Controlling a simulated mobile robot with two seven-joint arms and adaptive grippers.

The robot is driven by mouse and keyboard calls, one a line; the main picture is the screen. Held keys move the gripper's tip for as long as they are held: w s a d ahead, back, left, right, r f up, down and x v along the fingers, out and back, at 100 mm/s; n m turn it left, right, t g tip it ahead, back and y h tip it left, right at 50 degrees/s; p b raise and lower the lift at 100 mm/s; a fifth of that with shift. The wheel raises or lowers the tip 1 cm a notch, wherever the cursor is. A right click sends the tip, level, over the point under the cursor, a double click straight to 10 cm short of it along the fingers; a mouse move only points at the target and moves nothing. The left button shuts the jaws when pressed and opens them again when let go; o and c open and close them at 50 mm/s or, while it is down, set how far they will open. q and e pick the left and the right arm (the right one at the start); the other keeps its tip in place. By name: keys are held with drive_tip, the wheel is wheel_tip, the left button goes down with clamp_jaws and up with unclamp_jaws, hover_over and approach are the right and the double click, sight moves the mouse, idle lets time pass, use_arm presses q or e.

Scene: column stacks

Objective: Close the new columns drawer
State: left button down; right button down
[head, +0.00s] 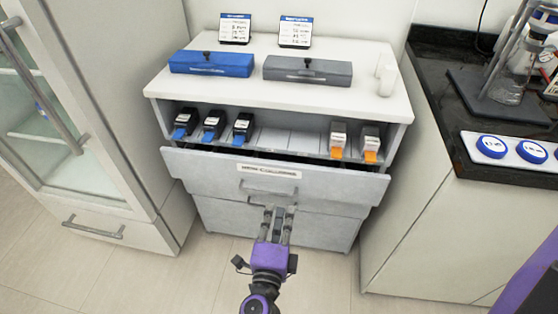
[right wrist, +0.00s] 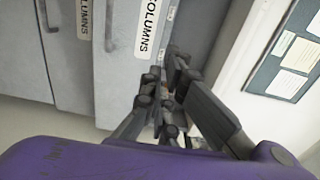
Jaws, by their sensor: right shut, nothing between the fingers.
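The drawer labelled "NEW COLUMNS" (head: 215,168) is in the middle of the grey cabinet in the head view. It stands partly out, with a dark gap along its top edge. Its bar handle (head: 268,188) is on the front below the label. My right gripper (head: 280,210) is shut and empty, with its fingertips just below the handle; contact with the drawer front cannot be told. In the right wrist view the fingers (right wrist: 165,75) are beside a drawer front (right wrist: 118,75) with a "COLUMNS" label. My left gripper is not in view.
The shelf above the drawer holds blue-tipped holders (head: 212,125) and orange-tipped holders (head: 338,140). A blue case (head: 212,63) and a grey case (head: 307,71) lie on top. A glass-door cabinet (head: 75,110) stands left, a dark-topped counter (head: 425,75) right. The floor in front is clear.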

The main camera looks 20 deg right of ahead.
approach(287, 174)
drive_tip(key=w+d+r, duration=0.2)
drive_tip(key=w, duration=0.1)
drive_tip(key=w+d+r, duration=0.1)
drive_tip(key=w+d, duration=0.1)
drive_tip(key=shift+w+r, duration=0.25)
drive_tip(key=shift+r, duration=0.15)
drive_tip(key=shift+d, duration=0.1)
